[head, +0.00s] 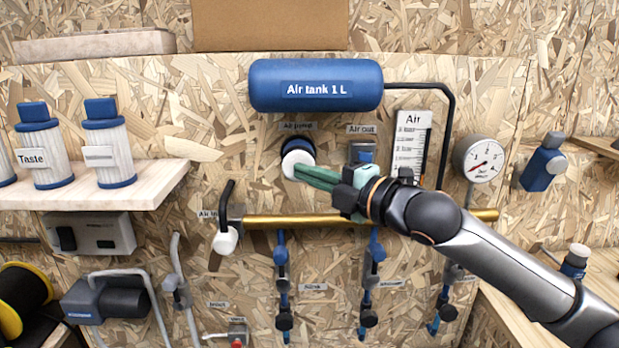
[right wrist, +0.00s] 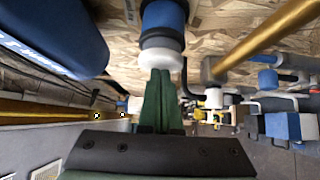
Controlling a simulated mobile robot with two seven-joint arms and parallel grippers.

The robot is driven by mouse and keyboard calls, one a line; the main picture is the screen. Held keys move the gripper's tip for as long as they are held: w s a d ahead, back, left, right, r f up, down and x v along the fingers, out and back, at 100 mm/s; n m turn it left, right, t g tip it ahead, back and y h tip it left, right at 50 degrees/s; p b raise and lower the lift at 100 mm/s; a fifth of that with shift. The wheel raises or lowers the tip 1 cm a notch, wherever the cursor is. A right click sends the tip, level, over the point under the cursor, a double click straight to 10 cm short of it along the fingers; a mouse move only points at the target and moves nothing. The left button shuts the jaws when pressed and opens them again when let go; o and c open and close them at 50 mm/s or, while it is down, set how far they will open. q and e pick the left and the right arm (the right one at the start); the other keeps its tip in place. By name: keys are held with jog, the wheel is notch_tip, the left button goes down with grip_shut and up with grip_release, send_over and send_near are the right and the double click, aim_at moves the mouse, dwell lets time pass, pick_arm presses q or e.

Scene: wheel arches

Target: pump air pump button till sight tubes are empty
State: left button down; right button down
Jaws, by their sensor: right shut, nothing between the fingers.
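The air pump button (head: 298,158) is a white round cap on a dark blue and black body, below the blue air tank (head: 315,105). It also shows in the right wrist view (right wrist: 162,60). My right gripper (head: 300,172) is shut and empty, its green fingers pointing at the cap. The fingertips (right wrist: 160,74) overlap the cap's lower edge; I cannot tell whether they touch it. A white scale marked Air (head: 411,140) is partly hidden by my wrist. Blue fittings (head: 282,268) hang below the brass pipe; I cannot tell which parts are sight tubes. My left gripper is not in view.
A round pressure gauge (head: 484,160) is on the board at right. The brass pipe (head: 300,221) runs below my gripper. A wooden shelf (head: 150,190) at left holds white and blue canisters. A blue Air out part (head: 361,152) sits close to my fingers.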

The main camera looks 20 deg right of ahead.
jog(key=shift+s+a, duration=0.2)
jog(key=shift+s, duration=0.5)
jog(key=shift+s+a, duration=0.15)
jog(key=shift+s, duration=0.5)
dwell(1.3)
jog(key=shift+b, duration=0.3)
